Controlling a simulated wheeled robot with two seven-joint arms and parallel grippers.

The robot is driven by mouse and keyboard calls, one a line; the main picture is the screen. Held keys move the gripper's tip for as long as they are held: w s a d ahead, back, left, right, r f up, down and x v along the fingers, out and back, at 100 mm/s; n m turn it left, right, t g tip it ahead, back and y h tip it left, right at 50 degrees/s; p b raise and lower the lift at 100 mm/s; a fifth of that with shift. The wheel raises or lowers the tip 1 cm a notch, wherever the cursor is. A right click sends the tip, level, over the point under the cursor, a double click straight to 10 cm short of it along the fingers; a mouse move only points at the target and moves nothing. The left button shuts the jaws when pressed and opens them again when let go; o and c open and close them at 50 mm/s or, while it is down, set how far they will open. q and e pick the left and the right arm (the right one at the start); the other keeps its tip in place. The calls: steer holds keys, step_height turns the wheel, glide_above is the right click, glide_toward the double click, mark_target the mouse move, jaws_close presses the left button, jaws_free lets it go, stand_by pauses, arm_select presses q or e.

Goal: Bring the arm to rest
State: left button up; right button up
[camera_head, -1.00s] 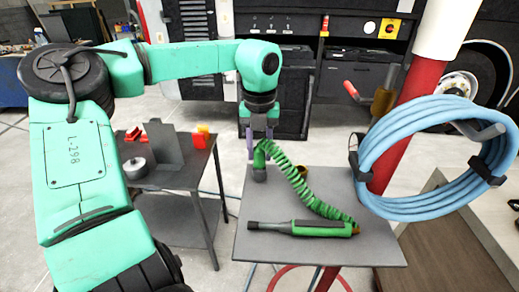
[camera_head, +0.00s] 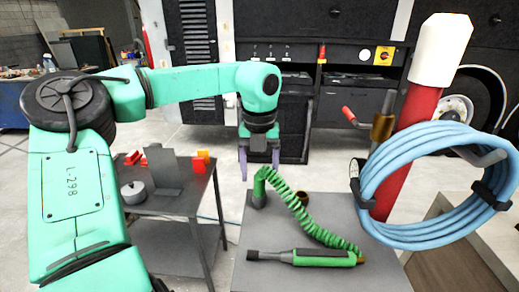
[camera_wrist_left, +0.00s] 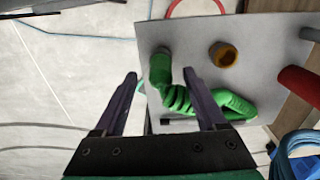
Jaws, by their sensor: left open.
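My left gripper (camera_head: 259,172) is open and empty, its two purple fingers pointing down near the far left corner of the small grey table (camera_head: 368,245). An upright green fitting (camera_head: 259,189) stands on that table just under the fingers. In the left wrist view the fitting (camera_wrist_left: 160,68) shows between and beyond the fingertips (camera_wrist_left: 160,78), with nothing gripped. A coiled green hose (camera_head: 303,206) runs from the fitting's top toward a green and black tool (camera_head: 308,257) lying on the table. My right gripper is not in view.
A blue hose coil (camera_head: 385,195) hangs on a red post (camera_head: 408,135) at the right. A dark side table (camera_head: 185,203) with a grey pot, a plate and red and orange parts stands at the left. A brown ring (camera_wrist_left: 223,54) sits beside the fitting.

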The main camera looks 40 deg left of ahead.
arm_select(q)
step_height(320, 180, up, 13)
steer(key=shift+f, duration=0.1)
